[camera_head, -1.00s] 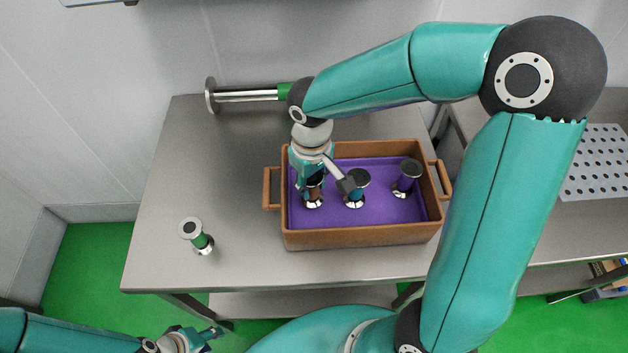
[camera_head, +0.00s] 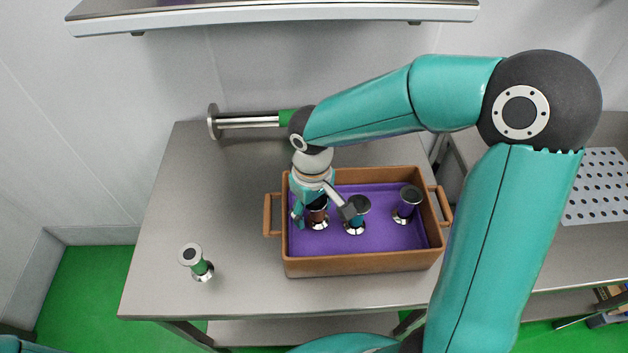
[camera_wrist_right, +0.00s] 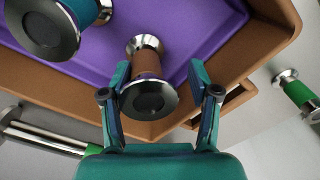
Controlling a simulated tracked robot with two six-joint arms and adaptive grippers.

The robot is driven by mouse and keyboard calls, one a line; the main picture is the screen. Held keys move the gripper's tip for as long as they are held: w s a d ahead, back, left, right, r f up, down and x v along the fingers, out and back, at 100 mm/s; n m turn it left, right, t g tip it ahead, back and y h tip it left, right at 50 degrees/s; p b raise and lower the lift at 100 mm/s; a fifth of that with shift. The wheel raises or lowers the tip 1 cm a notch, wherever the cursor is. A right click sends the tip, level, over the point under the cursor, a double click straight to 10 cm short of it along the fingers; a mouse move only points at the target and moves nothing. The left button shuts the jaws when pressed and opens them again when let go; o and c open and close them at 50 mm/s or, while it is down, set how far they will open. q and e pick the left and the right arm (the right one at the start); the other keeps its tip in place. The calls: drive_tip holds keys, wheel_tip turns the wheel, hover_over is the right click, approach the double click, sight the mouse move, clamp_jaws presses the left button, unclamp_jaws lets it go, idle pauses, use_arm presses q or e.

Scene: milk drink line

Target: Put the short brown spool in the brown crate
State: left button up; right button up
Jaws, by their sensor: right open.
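The short brown spool (camera_head: 317,216) stands upright inside the brown crate (camera_head: 365,264), near its left end, on the purple floor. My right gripper (camera_head: 322,213) is open over it, one finger on each side. In the right wrist view the brown spool (camera_wrist_right: 146,62) lies between the open fingers of my right gripper (camera_wrist_right: 159,82), nearer the left finger. A clear gap shows to the right finger; contact with the left one cannot be told. My left gripper is out of view.
A teal spool (camera_head: 357,213) stands close right of the gripper, and a purple spool (camera_head: 408,203) stands further right in the crate. A short green spool (camera_head: 196,261) stands on the table at left. A long green-and-metal spool (camera_head: 250,122) lies at the back.

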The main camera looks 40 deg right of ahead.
wheel_tip(320, 180, up, 12)
drive_tip(key=shift+r, duration=0.2)
idle(0.6)
